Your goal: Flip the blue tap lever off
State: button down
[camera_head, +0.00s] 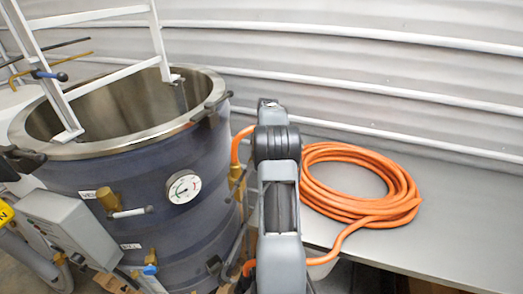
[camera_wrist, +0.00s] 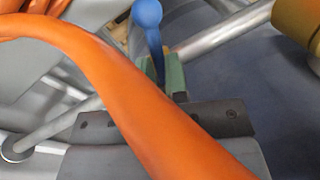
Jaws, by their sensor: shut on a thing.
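In the wrist view, the blue tap lever (camera_wrist: 154,40) has a round knob at its top end and a straight shaft running down toward my gripper (camera_wrist: 165,72). The green finger pads are shut around the lower part of the shaft, and the knob sticks out beyond them. An orange hose (camera_wrist: 120,75) crosses close to the camera and hides part of my gripper and the lever's lower end. In the head view, my arm stands upright in the middle; my gripper and this lever cannot be made out there.
A large dark blue vat (camera_head: 150,190) with an open steel rim, a dial gauge (camera_head: 184,187) and brass fittings stands left of my arm. A coiled orange hose (camera_head: 390,205) lies on a grey bench (camera_head: 450,225) at right. A grey control box (camera_head: 70,225) is at lower left.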

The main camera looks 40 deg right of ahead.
jog(key=shift+w+d+r+n+g+p, duration=0.15)
jog(key=shift+d+n+p, duration=0.15)
jog(key=shift+n, duration=0.55)
jog(key=shift+w+d+f+n+g+p, duration=0.1)
jog(key=shift+d+n+g+p, duration=0.2)
jog(key=shift+n, duration=0.55)
jog(key=c, duration=1.1)
grip_release()
jog(key=p+v, duration=0.2)
jog(key=v, duration=1.1)
jog(key=shift+s+a+r, duration=0.1)
jog(key=shift+r, duration=0.3)
jog(key=shift+s, duration=0.1)
